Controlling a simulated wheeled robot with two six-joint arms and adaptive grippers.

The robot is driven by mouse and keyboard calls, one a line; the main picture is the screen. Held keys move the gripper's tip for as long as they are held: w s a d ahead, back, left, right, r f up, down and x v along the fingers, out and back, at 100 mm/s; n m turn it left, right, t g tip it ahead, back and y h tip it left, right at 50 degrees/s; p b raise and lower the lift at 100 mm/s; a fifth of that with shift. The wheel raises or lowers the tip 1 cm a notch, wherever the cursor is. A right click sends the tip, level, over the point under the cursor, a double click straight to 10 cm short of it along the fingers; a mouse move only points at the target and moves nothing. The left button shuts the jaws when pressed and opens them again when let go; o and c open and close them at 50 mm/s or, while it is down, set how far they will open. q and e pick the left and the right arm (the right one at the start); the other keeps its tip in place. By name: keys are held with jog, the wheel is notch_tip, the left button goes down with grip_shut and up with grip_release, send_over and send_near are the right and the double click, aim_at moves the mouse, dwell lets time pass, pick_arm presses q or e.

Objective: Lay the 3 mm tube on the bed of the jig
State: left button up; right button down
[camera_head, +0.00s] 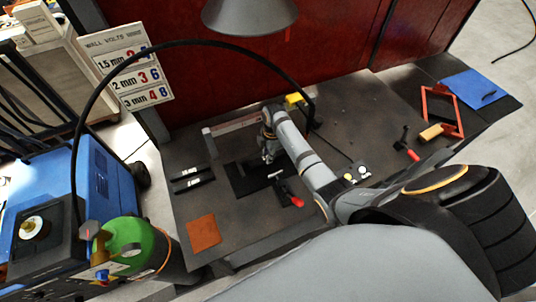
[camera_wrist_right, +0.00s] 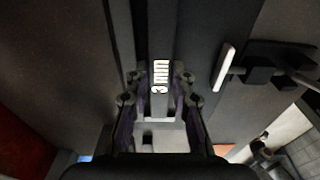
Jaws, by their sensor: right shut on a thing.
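My right gripper (camera_head: 267,158) is over the dark jig (camera_head: 246,184) in the middle of the bench. In the right wrist view its two fingers (camera_wrist_right: 159,82) are shut on the sides of the dark 3 mm tube (camera_wrist_right: 160,35), whose white "3 mm" label shows between them. The tube runs lengthwise along the dark bed of the jig (camera_wrist_right: 205,30). I cannot tell whether it touches the bed or is just above it. A toggle clamp with a red handle (camera_head: 291,197) is at the jig's near right side. My left gripper is not in view.
Two labelled dark tubes (camera_head: 192,184) lie left of the jig. An orange-brown square (camera_head: 203,232) lies at the front left. A red-handled tool (camera_head: 412,154) and a red frame (camera_head: 442,110) are to the right. A black hose arches over the bench. A green cylinder (camera_head: 136,241) stands left.

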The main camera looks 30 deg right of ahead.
jog(key=shift+f, duration=0.2)
jog(key=c, duration=1.1)
grip_release()
jog(key=shift+c, duration=0.2)
jog(key=shift+r, duration=0.3)
notch_tip(320, 180, up, 13)
jog(key=d+b, duration=0.1)
jog(key=shift+f+b, duration=0.2)
jog(key=shift+b, duration=0.15)
jog(key=shift+s, duration=0.1)
